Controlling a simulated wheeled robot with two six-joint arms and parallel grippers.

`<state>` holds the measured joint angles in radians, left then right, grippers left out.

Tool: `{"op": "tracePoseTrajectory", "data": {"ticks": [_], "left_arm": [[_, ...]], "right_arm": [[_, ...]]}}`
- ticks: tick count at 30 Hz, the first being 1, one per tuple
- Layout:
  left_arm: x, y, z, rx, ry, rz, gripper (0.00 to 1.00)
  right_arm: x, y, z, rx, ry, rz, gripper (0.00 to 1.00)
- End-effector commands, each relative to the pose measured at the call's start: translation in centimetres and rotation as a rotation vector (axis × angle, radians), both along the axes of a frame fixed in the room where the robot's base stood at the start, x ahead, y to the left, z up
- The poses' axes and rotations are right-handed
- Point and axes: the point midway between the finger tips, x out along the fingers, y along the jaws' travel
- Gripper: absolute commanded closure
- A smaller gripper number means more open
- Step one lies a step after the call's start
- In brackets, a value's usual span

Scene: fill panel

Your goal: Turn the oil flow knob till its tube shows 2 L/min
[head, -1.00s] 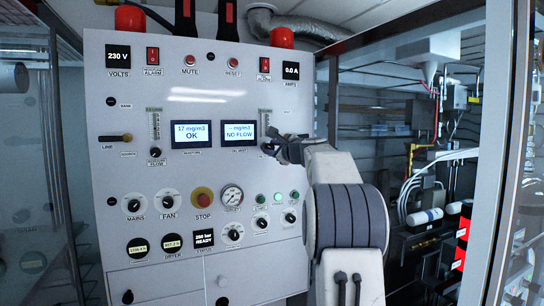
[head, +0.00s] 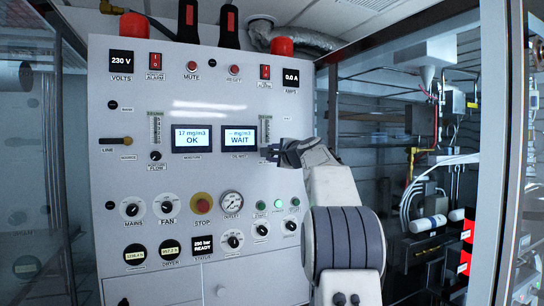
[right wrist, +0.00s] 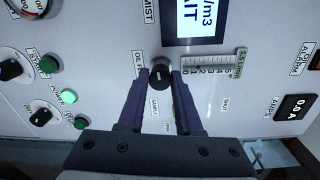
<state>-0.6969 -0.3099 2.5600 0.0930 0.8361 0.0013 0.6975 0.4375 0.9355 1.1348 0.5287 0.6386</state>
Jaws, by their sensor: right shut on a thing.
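The oil flow knob (right wrist: 160,74) is a small black round knob on the white panel. In the right wrist view it sits between the fingertips of my right gripper (right wrist: 161,80), which is shut on it. In the head view my right gripper (head: 272,153) reaches in from the right and largely hides the knob. The oil flow tube (right wrist: 212,65) has a 0 to 5 scale beside the knob; it also shows above the gripper in the head view (head: 266,129). Its exact level is too small to read. My left gripper is not in view.
The oil mist display (head: 239,135) reads WAIT; the moisture display (head: 192,139) reads OK. Another flow tube (head: 155,129) and knob (head: 156,156) are at the left. Several knobs, lamps and a red STOP button (head: 202,203) lie below.

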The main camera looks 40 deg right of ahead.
Motion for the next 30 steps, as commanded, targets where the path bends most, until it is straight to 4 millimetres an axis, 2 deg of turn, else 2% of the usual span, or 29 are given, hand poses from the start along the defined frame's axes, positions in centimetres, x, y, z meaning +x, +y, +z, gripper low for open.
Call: {"op": "tracePoseTrajectory", "data": {"ticks": [11, 12, 14, 24, 26, 30], "left_arm": [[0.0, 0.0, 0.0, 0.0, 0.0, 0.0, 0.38], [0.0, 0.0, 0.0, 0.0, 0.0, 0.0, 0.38], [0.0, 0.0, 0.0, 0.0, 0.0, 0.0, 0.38], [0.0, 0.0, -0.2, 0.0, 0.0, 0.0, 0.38], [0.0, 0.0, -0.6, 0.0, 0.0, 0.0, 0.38], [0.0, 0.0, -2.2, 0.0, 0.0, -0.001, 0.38]], "right_arm": [[0.0, 0.0, -0.1, -0.003, 0.005, 0.002, 1.0], [0.0, 0.0, -0.1, -0.003, 0.005, 0.002, 0.59], [0.0, 0.0, -0.1, -0.003, 0.004, 0.002, 0.37], [-0.1, 0.1, -0.1, -0.004, 0.002, 0.001, 0.37], [-0.6, 0.1, -0.1, -0.004, 0.0, 0.001, 0.37], [-2.6, 0.6, -0.4, -0.006, 0.0, -0.001, 0.37]]}}
